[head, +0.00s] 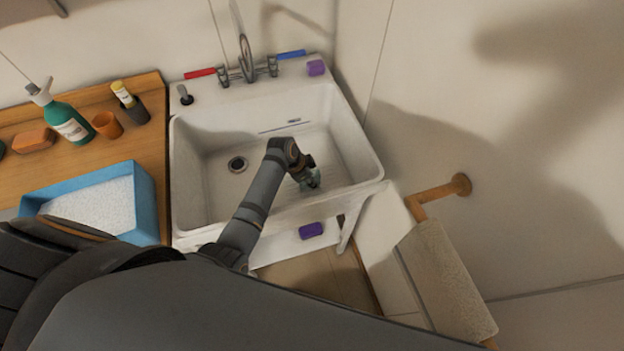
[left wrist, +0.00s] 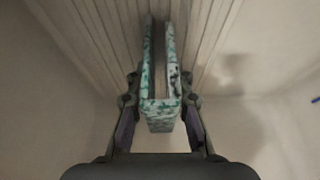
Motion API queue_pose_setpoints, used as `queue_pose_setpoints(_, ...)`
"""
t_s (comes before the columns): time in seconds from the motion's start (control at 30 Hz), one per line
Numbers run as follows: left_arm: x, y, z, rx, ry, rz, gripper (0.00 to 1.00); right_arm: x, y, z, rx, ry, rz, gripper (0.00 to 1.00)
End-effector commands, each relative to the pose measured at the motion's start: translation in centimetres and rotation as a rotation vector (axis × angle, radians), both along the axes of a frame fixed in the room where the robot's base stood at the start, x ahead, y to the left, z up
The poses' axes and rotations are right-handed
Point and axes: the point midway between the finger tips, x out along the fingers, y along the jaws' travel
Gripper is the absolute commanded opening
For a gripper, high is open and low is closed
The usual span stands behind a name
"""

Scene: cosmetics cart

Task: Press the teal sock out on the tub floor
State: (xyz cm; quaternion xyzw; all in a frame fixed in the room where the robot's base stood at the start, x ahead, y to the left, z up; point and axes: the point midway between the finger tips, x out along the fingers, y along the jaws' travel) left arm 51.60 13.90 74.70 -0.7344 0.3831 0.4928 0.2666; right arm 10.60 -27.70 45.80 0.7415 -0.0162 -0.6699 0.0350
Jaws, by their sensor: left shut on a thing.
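The teal sock (left wrist: 160,107) is a mottled teal-and-white piece between the fingers of my left gripper (left wrist: 160,112). In the left wrist view it looks folded, with a long gap down its middle. A small part of the sock (head: 312,180) shows below the gripper (head: 305,174) in the head view, inside the right half of the white tub (head: 205,181). My left gripper is shut on the sock and points down. Ridged pale surface lies beyond the sock in the wrist view. I cannot tell whether the sock touches the tub floor. My right gripper is not in view.
A drain (head: 237,164) lies left of the gripper, and a tap (head: 246,62) stands at the back rim. A blue tray (head: 149,197) and bottles (head: 68,124) sit on the left counter. A towel roll (head: 447,283) hangs at right. The tub's left half is clear.

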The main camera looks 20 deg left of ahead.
Motion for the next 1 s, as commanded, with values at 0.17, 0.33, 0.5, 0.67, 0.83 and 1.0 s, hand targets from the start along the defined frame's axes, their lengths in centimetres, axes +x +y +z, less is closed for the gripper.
queue_pose_setpoints(0.17,-0.15,-0.01,-0.12,0.001,0.004,0.0,0.0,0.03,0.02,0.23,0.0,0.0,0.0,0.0)
queue_pose_setpoints(0.33,-0.19,0.0,-0.14,0.0,0.005,-0.001,0.0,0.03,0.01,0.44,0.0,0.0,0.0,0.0)
queue_pose_setpoints(0.5,-0.22,0.01,-0.19,0.0,0.006,-0.001,0.0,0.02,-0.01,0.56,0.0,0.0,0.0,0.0)
queue_pose_setpoints(0.67,-0.23,0.01,-0.25,0.0,0.006,-0.001,0.0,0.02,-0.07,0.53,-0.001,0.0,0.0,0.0)
queue_pose_setpoints(0.83,-0.27,0.01,-0.27,0.001,0.008,0.0,0.0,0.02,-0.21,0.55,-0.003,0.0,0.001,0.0)
queue_pose_setpoints(1.0,-0.28,0.01,-0.24,0.001,0.008,0.0,0.0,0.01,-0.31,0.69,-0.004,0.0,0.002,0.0)
